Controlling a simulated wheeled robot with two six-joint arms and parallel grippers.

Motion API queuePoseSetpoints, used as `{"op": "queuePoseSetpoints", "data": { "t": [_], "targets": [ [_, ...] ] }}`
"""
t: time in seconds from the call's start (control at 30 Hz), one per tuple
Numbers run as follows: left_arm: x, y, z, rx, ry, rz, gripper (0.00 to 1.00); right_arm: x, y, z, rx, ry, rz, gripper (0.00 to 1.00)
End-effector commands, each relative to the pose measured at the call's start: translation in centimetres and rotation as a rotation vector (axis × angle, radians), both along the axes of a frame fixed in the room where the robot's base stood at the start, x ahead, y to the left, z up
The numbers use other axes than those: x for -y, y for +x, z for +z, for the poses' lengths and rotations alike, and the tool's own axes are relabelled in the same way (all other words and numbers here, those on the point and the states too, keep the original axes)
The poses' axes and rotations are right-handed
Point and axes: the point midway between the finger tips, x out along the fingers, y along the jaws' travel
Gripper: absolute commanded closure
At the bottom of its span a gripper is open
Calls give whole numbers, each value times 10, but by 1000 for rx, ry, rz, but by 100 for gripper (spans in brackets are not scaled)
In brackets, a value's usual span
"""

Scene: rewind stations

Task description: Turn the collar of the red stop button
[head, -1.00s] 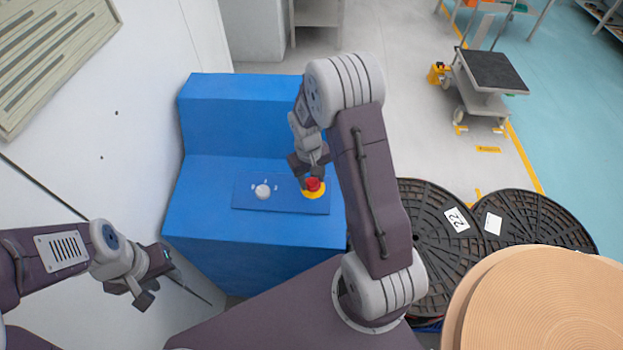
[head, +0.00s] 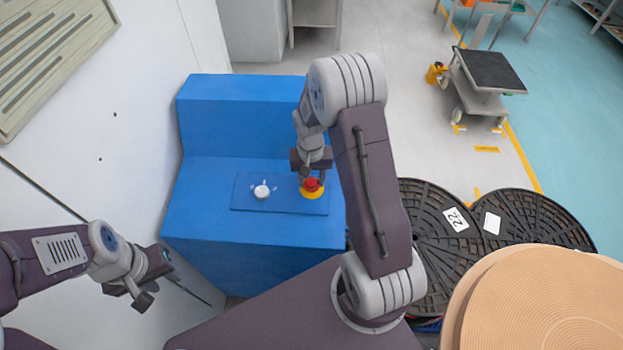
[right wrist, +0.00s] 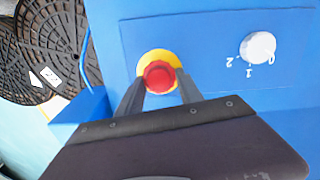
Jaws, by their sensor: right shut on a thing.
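The red stop button (head: 311,184) sits on a yellow disc on the panel (head: 240,201) of the blue console. It also shows in the right wrist view (right wrist: 159,76), on its yellow disc (right wrist: 146,58). My right gripper (head: 312,178) is at the button from above. In the right wrist view its two fingers (right wrist: 160,88) stand on either side of the red collar and are shut on it. My left gripper (head: 146,285) hangs at the lower left, far from the console; its jaw opening is unclear.
A white knob (head: 262,191) with marks around it is left of the button on the same panel. Black cable reels (head: 430,225) and a tan roll (head: 545,305) stand at the right. A white wall (head: 90,150) is at the left.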

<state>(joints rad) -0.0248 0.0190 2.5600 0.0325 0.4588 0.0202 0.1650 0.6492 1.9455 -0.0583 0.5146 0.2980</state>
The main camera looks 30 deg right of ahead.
Motion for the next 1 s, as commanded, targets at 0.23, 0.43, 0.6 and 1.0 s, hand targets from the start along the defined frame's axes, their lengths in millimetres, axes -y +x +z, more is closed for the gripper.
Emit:
{"op": "queuePoseSetpoints", "data": {
  "t": [0.23, 0.43, 0.6, 1.0],
  "targets": [
    [0, 0, 0, 0, 0, 0, 64, 0, 1, 1, 4, -1, 1, 46],
    [0, 0, 0, 0, 0, 0, 64, 0, 1, 1, 3, -1, 1, 35],
    [0, 0, 0, 0, 0, 0, 64, 0, 1, 3, 3, 0, 1, 35],
    [0, 0, -7, 0, 0, 0, 64, -2, 0, 79, 6, -1, 1, 35]
  ]
}}
